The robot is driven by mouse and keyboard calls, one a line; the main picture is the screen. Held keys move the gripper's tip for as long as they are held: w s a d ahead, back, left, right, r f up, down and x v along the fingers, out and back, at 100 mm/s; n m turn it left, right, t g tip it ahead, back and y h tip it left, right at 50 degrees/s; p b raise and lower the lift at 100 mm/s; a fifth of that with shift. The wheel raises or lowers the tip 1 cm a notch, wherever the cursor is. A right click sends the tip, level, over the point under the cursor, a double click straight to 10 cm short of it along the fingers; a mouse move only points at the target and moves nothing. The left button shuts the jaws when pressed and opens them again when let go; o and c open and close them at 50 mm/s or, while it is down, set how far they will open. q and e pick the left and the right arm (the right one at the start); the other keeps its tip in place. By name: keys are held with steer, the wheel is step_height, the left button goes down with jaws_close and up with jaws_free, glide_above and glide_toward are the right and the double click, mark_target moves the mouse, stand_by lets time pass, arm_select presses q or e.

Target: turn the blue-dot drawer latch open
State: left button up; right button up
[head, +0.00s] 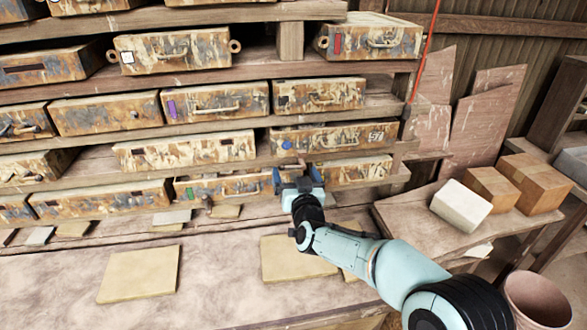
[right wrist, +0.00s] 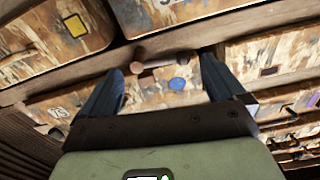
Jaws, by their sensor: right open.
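The blue-dot drawer (head: 335,138) is a worn, rust-stained drawer front at the right of the rack, with a blue dot (head: 287,145) near its left end. The dot also shows in the right wrist view (right wrist: 177,84). The latch (right wrist: 165,63) is a brownish bar with a round knob, lying across the drawer's edge beside the dot. In the head view only a small part of the latch (head: 301,162) shows above my gripper. My right gripper (head: 297,174) is open, its two blue fingers on either side of the latch, apparently not touching it. My left gripper is out of view.
Similar drawers fill the wooden rack, including a purple-marked one (head: 213,101) and a green-marked one (head: 225,188). Flat tiles (head: 140,274) lie on the dusty bench below. Blocks (head: 462,205) and a bucket (head: 538,299) stand at the right.

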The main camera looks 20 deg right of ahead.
mark_target(292, 167)
steer(key=shift+x, duration=1.35)
steer(key=c, duration=1)
steer(key=shift+f+n, duration=0.25)
steer(key=shift+n, duration=0.45)
steer(key=o, duration=1)
steer(key=shift+d, duration=0.1)
